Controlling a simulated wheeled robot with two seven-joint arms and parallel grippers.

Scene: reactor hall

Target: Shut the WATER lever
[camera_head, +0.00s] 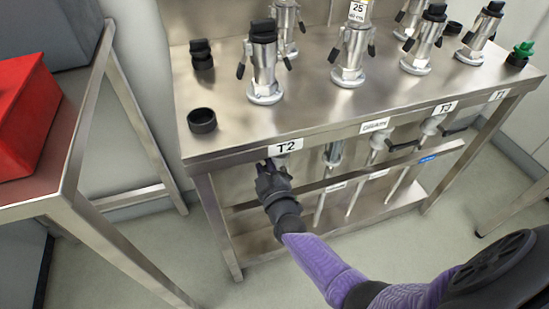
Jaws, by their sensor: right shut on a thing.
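Further right under the edge are other valves, with dark lever handles (402,146) and (454,131) sticking out sideways. My left gripper is out of view.
The steel table (330,110) bears several metal fittings with black caps (263,70) and a black ring (202,121). A lower rail and shelf run beneath. At left stands another steel table with a red box (25,112). Open floor lies in front.

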